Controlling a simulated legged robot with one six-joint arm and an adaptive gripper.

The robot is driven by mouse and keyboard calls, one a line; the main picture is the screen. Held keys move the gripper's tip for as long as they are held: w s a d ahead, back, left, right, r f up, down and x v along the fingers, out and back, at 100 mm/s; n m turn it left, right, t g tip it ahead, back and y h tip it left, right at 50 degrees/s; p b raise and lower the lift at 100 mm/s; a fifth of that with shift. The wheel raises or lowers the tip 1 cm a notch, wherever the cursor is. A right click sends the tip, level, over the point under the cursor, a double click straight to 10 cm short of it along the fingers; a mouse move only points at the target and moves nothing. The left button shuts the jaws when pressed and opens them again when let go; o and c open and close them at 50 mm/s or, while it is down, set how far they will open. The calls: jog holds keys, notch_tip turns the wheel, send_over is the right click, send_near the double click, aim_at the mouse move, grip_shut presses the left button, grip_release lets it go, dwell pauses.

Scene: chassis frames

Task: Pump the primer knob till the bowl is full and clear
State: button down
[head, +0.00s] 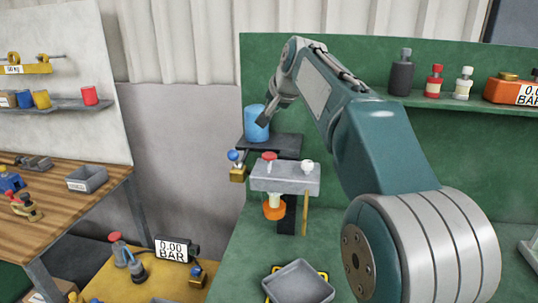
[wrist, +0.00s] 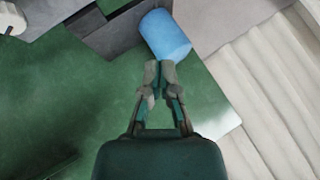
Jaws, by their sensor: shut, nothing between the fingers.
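A grey filter head (head: 286,178) stands at the green bench in the head view. A red knob (head: 269,157) sits on its left top and a whitish knob (head: 307,165) on its right; I cannot tell which is the primer. A small pale bowl (head: 274,200) with an orange base (head: 274,212) hangs beneath it; its contents are too small to read. My gripper (head: 261,121) is up and behind the head, close to a blue cylinder (head: 253,127). In the wrist view my gripper (wrist: 159,68) is shut and empty, its tips by the blue cylinder (wrist: 165,36); touching is unclear.
The cylinder stands on a dark shelf (head: 283,143). A blue-knobbed brass valve (head: 236,170) is left of the head. A grey tray (head: 298,283) lies in front. Bottles and an orange gauge box (head: 512,90) stand on the right shelf. A 0.00 BAR gauge (head: 175,250) is lower left.

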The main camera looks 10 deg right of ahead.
aim_at(269, 154)
jog(key=shift+a+f, duration=0.1)
jog(key=shift+f, duration=4.25)
jog(key=shift+f, duration=0.1)
jog(key=shift+f, duration=0.25)
jog(key=shift+s+f, duration=0.1)
jog(key=shift+f, duration=0.95)
jog(key=shift+r, duration=1.45)
